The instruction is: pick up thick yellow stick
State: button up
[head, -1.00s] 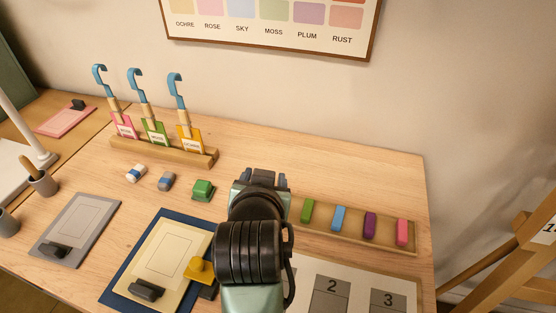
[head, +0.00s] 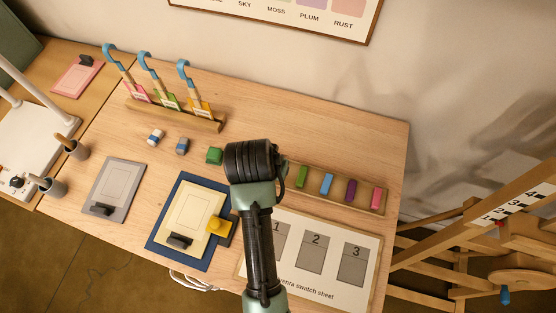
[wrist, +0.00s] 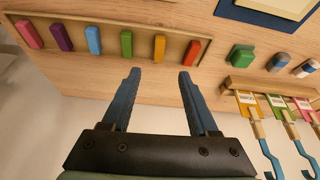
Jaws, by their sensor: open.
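The yellow-orange stick (wrist: 159,48) lies in a shallow wooden tray (wrist: 76,14) in the wrist view, between a green stick (wrist: 127,45) and a red stick (wrist: 193,53). My gripper (wrist: 158,76) is open and empty. Its two blue fingers point toward the tray, with the yellow-orange stick roughly in line with the gap, beyond the tips. I cannot tell the height of the fingers above the tray. In the head view my arm hides the yellow-orange and red sticks and my fingers.
Blue (head: 327,184), purple (head: 350,191) and pink (head: 375,198) sticks fill the tray's right part. A numbered swatch sheet (head: 292,273) lies in front. A green block (head: 214,155) sits left of my arm. A wooden rack (head: 175,115) holds brushes with blue hooks.

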jog(key=p+x, duration=0.1)
jog(key=x, duration=1)
jog(key=shift+w+d+f, duration=0.1)
jog(key=shift+w+f, duration=0.05)
jog(key=shift+w, duration=0.05)
grip_shut()
